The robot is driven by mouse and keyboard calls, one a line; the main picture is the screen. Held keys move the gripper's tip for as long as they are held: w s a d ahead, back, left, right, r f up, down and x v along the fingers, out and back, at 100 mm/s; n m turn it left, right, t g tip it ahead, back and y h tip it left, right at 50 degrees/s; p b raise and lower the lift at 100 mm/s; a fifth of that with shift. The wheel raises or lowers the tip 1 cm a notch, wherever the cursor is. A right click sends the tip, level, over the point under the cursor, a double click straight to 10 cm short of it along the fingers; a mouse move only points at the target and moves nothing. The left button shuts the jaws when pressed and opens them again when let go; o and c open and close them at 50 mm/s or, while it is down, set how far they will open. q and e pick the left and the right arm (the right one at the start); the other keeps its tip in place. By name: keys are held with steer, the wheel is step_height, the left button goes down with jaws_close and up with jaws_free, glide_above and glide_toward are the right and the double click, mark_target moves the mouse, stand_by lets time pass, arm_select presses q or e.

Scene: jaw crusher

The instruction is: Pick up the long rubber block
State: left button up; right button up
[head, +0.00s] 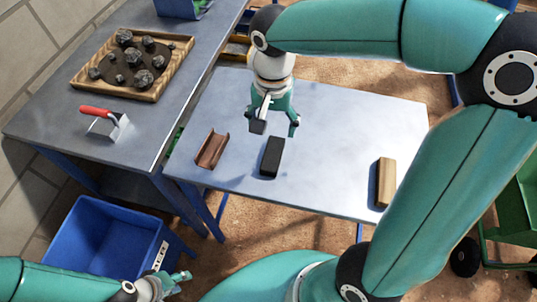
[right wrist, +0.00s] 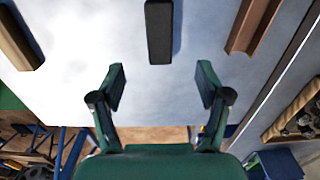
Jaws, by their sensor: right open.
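The long rubber block, a black bar (head: 272,157), lies flat on the grey-blue table (head: 330,125). In the right wrist view the black bar (right wrist: 159,32) is at the top centre, beyond my fingertips and roughly in line with the gap between them. My right gripper (head: 274,124) is open and empty, above the table just behind the bar; its spread fingers also show in the right wrist view (right wrist: 162,80). My left gripper (head: 178,282) is low at the bottom left, away from the table and near the blue bin; its jaws are too small to read.
A brown channel piece (head: 212,149) lies left of the bar and a wooden block (head: 386,182) lies to the right. A blue bin (head: 85,240) stands below.

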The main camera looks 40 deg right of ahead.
glide_above(273, 153)
steer(key=f, duration=0.7)
steer(key=shift+s+a+f, duration=0.1)
steer(key=shift+s+a, duration=0.05)
steer(key=shift+s, duration=0.15)
steer(key=shift+w+f, duration=0.2)
steer(key=shift+f, duration=1.2)
steer(key=shift+w+f, duration=0.15)
steer(key=shift+f, duration=1.2)
steer(key=c, duration=1.4)
steer(key=shift+o, duration=0.2)
steer(key=shift+r, duration=0.1)
